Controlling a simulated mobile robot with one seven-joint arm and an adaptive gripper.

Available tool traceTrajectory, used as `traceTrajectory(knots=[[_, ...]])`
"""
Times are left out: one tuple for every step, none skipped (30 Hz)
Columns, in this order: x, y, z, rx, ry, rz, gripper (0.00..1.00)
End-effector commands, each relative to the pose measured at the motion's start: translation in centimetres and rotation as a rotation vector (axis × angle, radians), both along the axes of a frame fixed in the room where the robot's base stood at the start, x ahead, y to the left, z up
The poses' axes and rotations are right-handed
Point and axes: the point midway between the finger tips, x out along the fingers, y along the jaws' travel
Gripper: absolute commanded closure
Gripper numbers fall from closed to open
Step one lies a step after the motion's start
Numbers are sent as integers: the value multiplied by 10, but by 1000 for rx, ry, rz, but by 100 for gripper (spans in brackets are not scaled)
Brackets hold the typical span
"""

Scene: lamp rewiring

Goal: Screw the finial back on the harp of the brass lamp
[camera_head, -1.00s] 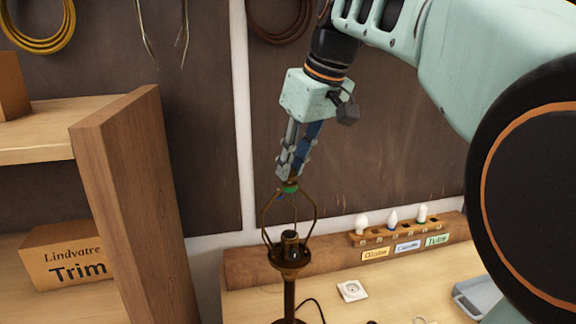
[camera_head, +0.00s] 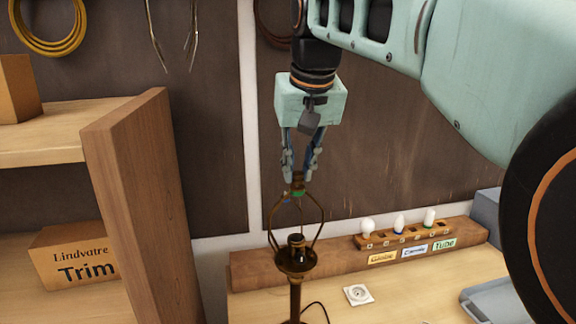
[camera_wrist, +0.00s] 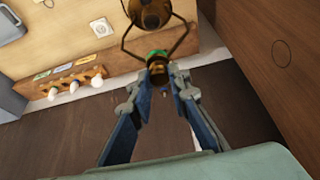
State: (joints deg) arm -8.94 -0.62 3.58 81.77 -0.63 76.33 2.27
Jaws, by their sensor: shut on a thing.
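The brass lamp (camera_head: 296,262) stands upright on the bench, with its empty socket (camera_head: 296,240) inside the wire harp (camera_head: 317,222). My gripper (camera_head: 299,178) points down directly above the harp's top. Its fingers are shut on the small brass finial (camera_head: 298,186). A green band (camera_head: 299,194) shows at the harp's top, just below the finial. In the wrist view the finial (camera_wrist: 158,76) sits between the fingertips (camera_wrist: 160,82), in line with the green band. The fingers partly hide it, and I cannot tell whether its thread is engaged.
A wooden rack (camera_head: 402,236) with several bulbs stands on a ledge at the right. A wall socket plate (camera_head: 358,294) and a grey tray (camera_head: 488,304) lie on the bench. A tall wooden shelf side (camera_head: 150,200) rises left of the lamp. A cardboard box (camera_head: 74,256) sits in the shelf.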

Motion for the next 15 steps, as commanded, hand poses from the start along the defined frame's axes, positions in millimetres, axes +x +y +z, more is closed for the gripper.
traceTrajectory(knots=[[0, 1, 2, -1, 0, -39, 100], [0, 1, 2, -1, 0, -65, 100], [0, 1, 2, -1, -2, -100, 100], [0, 2, 2, -2, -1, -126, 100], [0, 2, 2, -1, 0, -152, 100], [0, 2, 2, -2, -1, -186, 100], [0, 2, 2, -1, -1, -212, 100], [1, 2, 0, -2, 0, -238, 100], [1, 2, 0, -1, 0, -274, 100], [1, 2, 0, -1, -2, -301, 100], [1, 3, 0, 0, -3, -326, 100], [1, 3, 0, -1, -2, -361, 100], [1, 3, 0, -1, -2, -389, 100], [1, 4, 0, 0, -2, -416, 100], [1, 3, 0, -1, -3, -451, 100]])
